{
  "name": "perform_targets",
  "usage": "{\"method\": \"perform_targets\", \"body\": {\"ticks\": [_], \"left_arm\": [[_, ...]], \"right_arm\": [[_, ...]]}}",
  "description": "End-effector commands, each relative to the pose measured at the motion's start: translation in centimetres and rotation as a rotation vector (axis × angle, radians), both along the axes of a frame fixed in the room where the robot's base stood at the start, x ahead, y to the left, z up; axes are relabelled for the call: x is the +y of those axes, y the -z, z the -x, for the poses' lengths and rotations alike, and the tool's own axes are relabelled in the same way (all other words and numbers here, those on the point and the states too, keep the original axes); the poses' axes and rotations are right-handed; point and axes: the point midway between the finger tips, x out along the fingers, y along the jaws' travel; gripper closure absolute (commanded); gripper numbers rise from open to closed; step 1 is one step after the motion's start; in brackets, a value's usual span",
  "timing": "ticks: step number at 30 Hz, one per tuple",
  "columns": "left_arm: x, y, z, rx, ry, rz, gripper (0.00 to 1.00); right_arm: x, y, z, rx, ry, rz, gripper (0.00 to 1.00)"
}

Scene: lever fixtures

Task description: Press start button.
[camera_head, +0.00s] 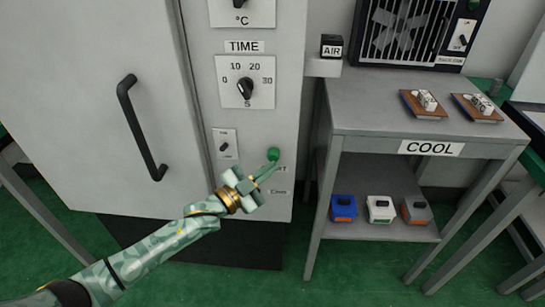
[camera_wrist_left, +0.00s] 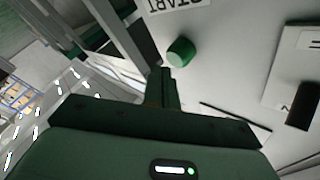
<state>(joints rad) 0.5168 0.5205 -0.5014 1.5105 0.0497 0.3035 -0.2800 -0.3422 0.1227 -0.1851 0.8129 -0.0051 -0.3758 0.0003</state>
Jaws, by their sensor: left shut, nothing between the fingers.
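The green start button (camera_head: 273,154) sticks out low on the front of the grey cabinet's control panel. In the left wrist view the round green button (camera_wrist_left: 182,52) stands just beyond my fingertips, beside an upside-down START label (camera_wrist_left: 178,4). My left gripper (camera_head: 266,173) is shut and empty, its fingers pointing up toward the button in the head view. The shut fingers (camera_wrist_left: 162,84) also show in the wrist view, with a small gap in the picture between tips and button. The gripper partly hides the label below the button. My right gripper is not in view.
Above the button are a small switch (camera_head: 225,146) and a TIME dial (camera_head: 245,88). The cabinet door has a black handle (camera_head: 140,128). To the right stands a grey COOL table (camera_head: 375,108) with two brown boards on top and three small boxes on its shelf.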

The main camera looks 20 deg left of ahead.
Motion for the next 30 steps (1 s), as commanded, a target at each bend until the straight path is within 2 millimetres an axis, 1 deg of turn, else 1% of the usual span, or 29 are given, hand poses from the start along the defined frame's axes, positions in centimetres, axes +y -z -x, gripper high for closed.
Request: {"method": "perform_targets", "body": {"ticks": [11, 18, 24, 30], "left_arm": [[-0.1, 0.0, 0.3, 0.0, 0.0, -0.001, 1.0], [-0.7, -0.4, 2.4, -0.003, 0.001, 0.001, 1.0], [-1.2, -0.3, 4.2, -0.002, 0.001, 0.0, 1.0], [-1.5, -0.1, 5.0, -0.001, 0.0, -0.001, 1.0]], "right_arm": [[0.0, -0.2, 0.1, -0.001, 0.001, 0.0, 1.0], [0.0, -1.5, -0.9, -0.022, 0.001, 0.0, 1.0], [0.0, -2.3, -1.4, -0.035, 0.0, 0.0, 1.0], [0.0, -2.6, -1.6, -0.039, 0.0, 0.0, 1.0]]}}
